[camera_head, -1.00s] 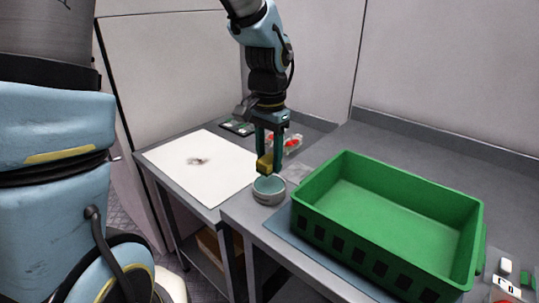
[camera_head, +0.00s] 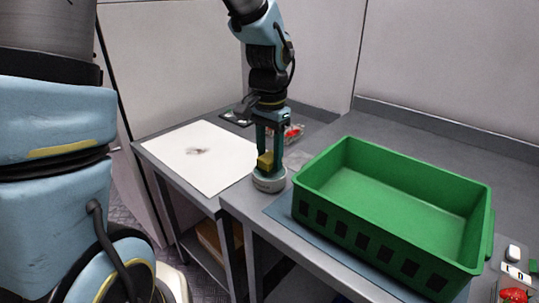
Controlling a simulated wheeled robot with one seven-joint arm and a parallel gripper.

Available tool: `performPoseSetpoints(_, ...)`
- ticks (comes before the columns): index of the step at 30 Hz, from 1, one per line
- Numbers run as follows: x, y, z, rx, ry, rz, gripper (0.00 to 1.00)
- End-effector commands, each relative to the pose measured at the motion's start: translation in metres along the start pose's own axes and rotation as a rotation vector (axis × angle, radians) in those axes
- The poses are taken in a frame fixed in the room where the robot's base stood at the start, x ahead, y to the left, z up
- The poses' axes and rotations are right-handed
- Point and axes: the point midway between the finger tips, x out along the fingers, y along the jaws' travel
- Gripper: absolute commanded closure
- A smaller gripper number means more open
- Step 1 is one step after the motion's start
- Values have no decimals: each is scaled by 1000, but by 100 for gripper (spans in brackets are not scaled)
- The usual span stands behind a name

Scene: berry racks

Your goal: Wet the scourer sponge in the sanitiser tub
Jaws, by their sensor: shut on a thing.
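The scourer sponge (camera_head: 265,160) is yellow, with a darker side hard to make out. My gripper (camera_head: 268,163) is shut on it and points straight down. The sanitiser tub (camera_head: 269,184) is a small round pale tub near the left front corner of the grey bench. The sponge and fingertips are at the tub's mouth, and the lower part of the sponge seems to be inside the rim. The tub's liquid is mostly hidden behind the sponge and fingers, so I cannot tell how deep the sponge sits.
A large empty green crate (camera_head: 403,245) stands on a blue mat right of the tub. A white board (camera_head: 200,165) with a dark smudge lies on the left table. A punnet with red fruit (camera_head: 293,132) is behind my gripper. Small items lie at the far right.

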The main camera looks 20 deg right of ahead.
Motion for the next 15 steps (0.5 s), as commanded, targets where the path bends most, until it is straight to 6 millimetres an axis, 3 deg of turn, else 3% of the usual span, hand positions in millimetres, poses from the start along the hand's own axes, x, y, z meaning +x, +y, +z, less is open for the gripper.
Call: performPoseSetpoints(15,5,0,0,0,0,0,98)
